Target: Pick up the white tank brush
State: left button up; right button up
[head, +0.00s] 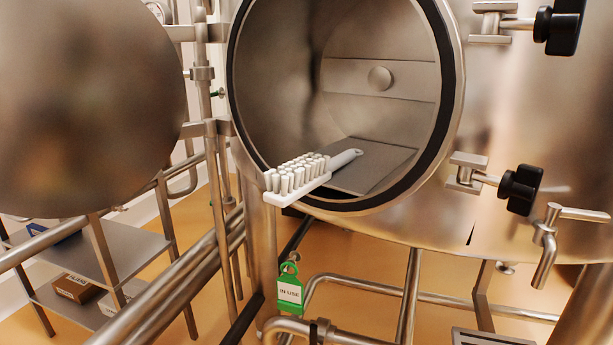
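The white tank brush (298,175) lies at the lower left of the hopper's round opening (237,105). Its bristles point up and its head sticks out past the rim toward me. Its grey handle (345,158) reaches inside, to the right, over a flat grey plate. I cannot tell exactly what it rests on. Neither of my grippers shows in the head view.
The round steel door (85,100) stands open at the left. Black clamp knobs (521,189) and a valve handle (546,243) stick out at the right. Pipes and a green tag (289,290) are below the opening. A shelf with boxes (78,288) stands lower left.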

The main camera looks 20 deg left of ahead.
aim_at(295, 179)
jog(key=k, duration=0.5)
jog(key=u, duration=2.45)
jog(key=i, duration=1.1)
jog(key=z, duration=2)
